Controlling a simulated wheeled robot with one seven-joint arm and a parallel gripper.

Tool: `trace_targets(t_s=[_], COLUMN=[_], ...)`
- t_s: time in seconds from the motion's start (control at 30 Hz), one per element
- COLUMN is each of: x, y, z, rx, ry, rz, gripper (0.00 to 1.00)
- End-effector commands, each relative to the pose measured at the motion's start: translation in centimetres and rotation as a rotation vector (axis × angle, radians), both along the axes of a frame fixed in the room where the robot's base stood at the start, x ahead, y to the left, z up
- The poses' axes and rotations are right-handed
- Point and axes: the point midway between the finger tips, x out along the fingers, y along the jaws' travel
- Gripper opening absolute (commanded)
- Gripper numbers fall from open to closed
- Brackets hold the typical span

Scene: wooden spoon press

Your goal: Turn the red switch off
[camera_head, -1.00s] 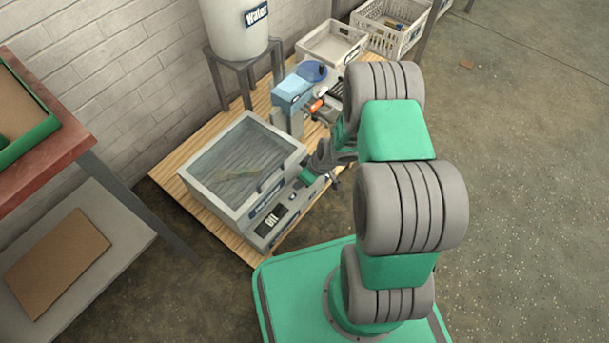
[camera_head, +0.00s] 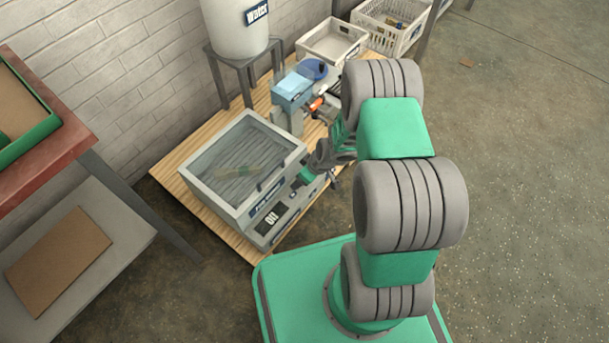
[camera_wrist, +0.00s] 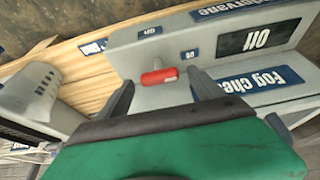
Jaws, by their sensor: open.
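The red switch (camera_wrist: 159,77) is a small red lever on the sloped grey front panel of the machine (camera_head: 217,182). Small labels sit above and to the right of it in the wrist view; they look like "OFF" and "ON", but are blurred. My gripper (camera_wrist: 163,92) is open, with one finger to the left and one to the right of the switch. I see no contact between the fingers and the switch. In the head view my gripper (camera_head: 307,176) is at the machine's right front, and the switch cannot be made out there.
The machine has a clear lid and a dark display (camera_head: 271,218). It stands on a wooden board (camera_head: 186,156). A blue-topped device (camera_head: 291,88), a water tank (camera_head: 236,28) and crates (camera_head: 331,45) stand behind. A red-topped table (camera_head: 50,150) is at left.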

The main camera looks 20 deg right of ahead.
Motion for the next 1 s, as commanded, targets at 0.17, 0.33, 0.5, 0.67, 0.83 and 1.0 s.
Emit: trace_targets(t_s=[0.17,0.33,0.5,0.67,0.83,1.0], x=[-0.1,-1.1,-2.1,-2.5,-2.5,-2.4], y=[-0.2,-0.9,-1.6,-1.8,-1.7,-1.7], z=[0.8,4.2,6.8,7.3,7.2,7.6], rx=[0.000,-0.001,-0.002,0.000,0.000,-0.001], ry=[-0.001,-0.002,-0.001,0.000,0.000,-0.001], rz=[0.000,-0.002,-0.001,-0.001,0.000,0.000], gripper=[0.76,0.76,0.76,0.76,0.76,0.76])
